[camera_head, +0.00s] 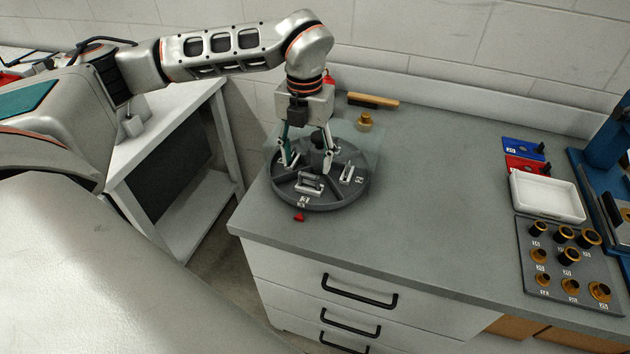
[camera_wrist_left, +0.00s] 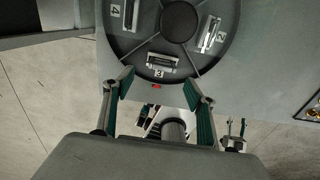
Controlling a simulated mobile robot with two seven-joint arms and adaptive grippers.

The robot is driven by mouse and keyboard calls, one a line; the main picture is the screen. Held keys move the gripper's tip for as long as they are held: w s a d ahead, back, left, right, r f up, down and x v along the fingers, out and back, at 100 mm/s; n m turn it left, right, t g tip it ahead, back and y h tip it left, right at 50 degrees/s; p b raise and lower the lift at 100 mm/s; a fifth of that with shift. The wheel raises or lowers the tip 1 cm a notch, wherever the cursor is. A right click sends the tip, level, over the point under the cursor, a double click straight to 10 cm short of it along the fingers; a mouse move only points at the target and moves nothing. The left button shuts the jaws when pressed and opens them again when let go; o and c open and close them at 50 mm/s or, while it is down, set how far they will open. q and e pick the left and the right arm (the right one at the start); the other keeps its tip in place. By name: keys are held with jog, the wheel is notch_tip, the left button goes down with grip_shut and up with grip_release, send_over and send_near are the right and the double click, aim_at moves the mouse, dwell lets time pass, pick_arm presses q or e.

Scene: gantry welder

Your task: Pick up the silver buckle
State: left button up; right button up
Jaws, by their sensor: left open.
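A round dark grey tray (camera_head: 318,202) with divided compartments stands on the counter's left end; it also shows in the wrist view (camera_wrist_left: 180,57). A silver buckle (camera_head: 309,183) lies in the front compartment marked 3, and shows in the wrist view (camera_wrist_left: 146,60). Another silver buckle (camera_wrist_left: 211,36) lies in compartment 2, at right in the head view (camera_head: 348,173). A third (camera_wrist_left: 132,13) is in compartment 4, partly cut off. My left gripper (camera_head: 307,164) points down over the tray, open and empty. In the wrist view its fingertips (camera_wrist_left: 157,90) straddle the area just below buckle 3. My right gripper is not in view.
A small red marker (camera_head: 300,217) is at the counter's front edge. A brass piece (camera_head: 364,122) and a wooden-handled brush (camera_head: 374,101) lie behind the tray. A white bin (camera_head: 546,215) and a board of brass parts (camera_head: 527,283) are at right. The counter's middle is clear.

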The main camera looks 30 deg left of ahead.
aim_at(309, 174)
pick_arm(q)
jog(key=f, duration=0.6)
jog(key=shift+w+d+f+p, duration=0.1)
jog(key=shift+w+f+p, duration=0.2)
jog(key=shift+f+p, duration=0.1)
jog(key=shift+r, duration=0.1)
jog(key=c, duration=1.2)
